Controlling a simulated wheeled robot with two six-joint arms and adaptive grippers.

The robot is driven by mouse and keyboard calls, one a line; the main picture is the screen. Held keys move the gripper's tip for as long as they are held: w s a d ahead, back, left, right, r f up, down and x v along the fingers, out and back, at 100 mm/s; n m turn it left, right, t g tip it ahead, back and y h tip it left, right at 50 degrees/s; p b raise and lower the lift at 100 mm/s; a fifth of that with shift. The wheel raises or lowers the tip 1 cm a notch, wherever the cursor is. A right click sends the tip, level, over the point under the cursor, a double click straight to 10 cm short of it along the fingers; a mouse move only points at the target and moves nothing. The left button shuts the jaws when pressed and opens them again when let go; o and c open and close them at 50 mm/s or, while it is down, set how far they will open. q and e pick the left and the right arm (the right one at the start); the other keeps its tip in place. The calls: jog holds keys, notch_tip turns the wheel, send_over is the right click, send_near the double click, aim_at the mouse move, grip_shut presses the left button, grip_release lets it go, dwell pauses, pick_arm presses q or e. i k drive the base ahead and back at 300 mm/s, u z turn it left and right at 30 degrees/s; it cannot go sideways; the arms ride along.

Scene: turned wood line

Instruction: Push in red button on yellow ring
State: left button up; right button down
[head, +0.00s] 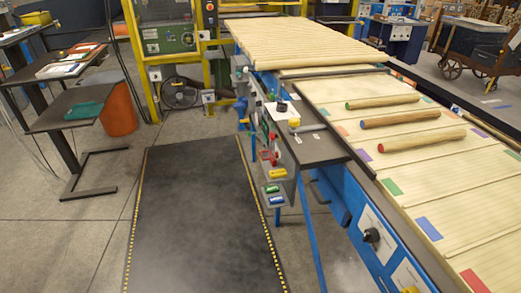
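I cannot make out a red button on a yellow ring for certain. A small red spot (210,7) shows on a grey box on the yellow post at the top, too small to tell what it is. A red part (268,156) sits on the side of the blue machine, among several small fittings. A small yellow part (410,289) shows at the bottom edge, cut off by the frame. Neither of my grippers is in view.
A dark mat (200,220) with yellow-dotted edges covers the floor left of the machine and is clear. Wooden rods (400,119) lie on the machine's slatted top. A black knob (371,236) sticks out of its side. A dark stand (80,112) is at left.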

aim_at(272, 136)
jog(key=k, duration=0.35)
jog(key=u, duration=0.7)
jog(key=i, duration=0.6)
jog(key=u, duration=0.6)
jog(key=i, duration=0.6)
jog(key=z, duration=0.35)
